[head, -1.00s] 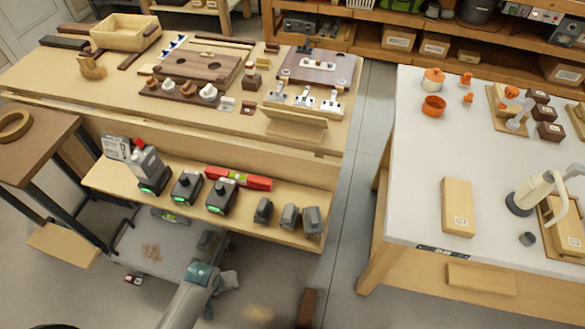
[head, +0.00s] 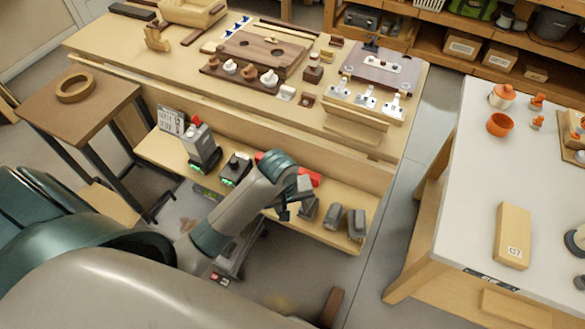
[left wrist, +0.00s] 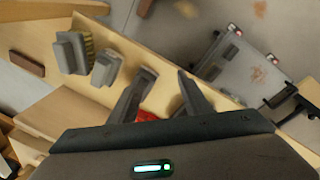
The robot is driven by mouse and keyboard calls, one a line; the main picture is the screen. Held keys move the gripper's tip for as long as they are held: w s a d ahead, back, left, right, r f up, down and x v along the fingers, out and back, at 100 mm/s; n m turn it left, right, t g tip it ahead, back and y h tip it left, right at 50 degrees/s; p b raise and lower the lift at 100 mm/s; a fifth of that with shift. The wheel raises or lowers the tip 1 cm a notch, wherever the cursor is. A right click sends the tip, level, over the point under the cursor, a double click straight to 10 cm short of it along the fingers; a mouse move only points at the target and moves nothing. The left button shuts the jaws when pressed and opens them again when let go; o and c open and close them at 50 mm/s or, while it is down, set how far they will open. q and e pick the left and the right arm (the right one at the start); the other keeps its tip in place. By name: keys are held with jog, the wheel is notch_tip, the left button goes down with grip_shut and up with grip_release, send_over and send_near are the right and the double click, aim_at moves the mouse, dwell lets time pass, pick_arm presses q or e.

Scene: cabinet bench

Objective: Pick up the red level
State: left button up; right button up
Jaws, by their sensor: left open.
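The red level (head: 313,177) lies on the low front shelf of the wooden bench. In the head view my left arm hides most of it, and only red bits show on either side. In the left wrist view a small red part of the level (left wrist: 147,115) shows between the finger bases. My left gripper (head: 291,208) is open and empty, in front of the shelf and beside the level. The left wrist view shows its two dark fingers (left wrist: 157,82) spread apart over the shelf. I cannot tell its exact height. My right gripper is not in view.
Several grey blocks (head: 332,218) stand on the shelf to the right of the gripper. Dark battery chargers (head: 235,169) stand to its left. A white table (head: 460,215) stands at the right, across a floor gap.

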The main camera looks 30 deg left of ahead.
pick_arm(q)
jog(key=w+a+r+n, duration=0.3)
jog(key=w+r+n, duration=0.2)
jog(key=w, duration=0.3)
jog(key=w+a+r+n+g, duration=0.1)
jog(key=w+a+r+n, duration=0.2)
jog(key=w+r+n, duration=0.2)
jog(key=w+r, duration=0.1)
jog(key=w, duration=0.2)
jog(key=shift+w+a+n+g+y, duration=0.2)
jog(key=shift+w+n+g+y, duration=0.1)
jog(key=shift+n+y, duration=0.1)
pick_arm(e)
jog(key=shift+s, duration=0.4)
pick_arm(q)
jog(key=shift+f, duration=0.1)
jog(key=p, duration=0.2)
send_over(299, 171)
notch_tip(299, 171, down, 12)
jog(key=shift+f, duration=0.1)
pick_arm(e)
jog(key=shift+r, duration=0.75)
pick_arm(q)
jog(key=shift+w+a+f, duration=0.1)
jog(key=shift+a+f, duration=0.1)
jog(key=shift+f, duration=0.75)
jog(key=shift+a+f, duration=0.15)
jog(key=shift+f, duration=1.45)
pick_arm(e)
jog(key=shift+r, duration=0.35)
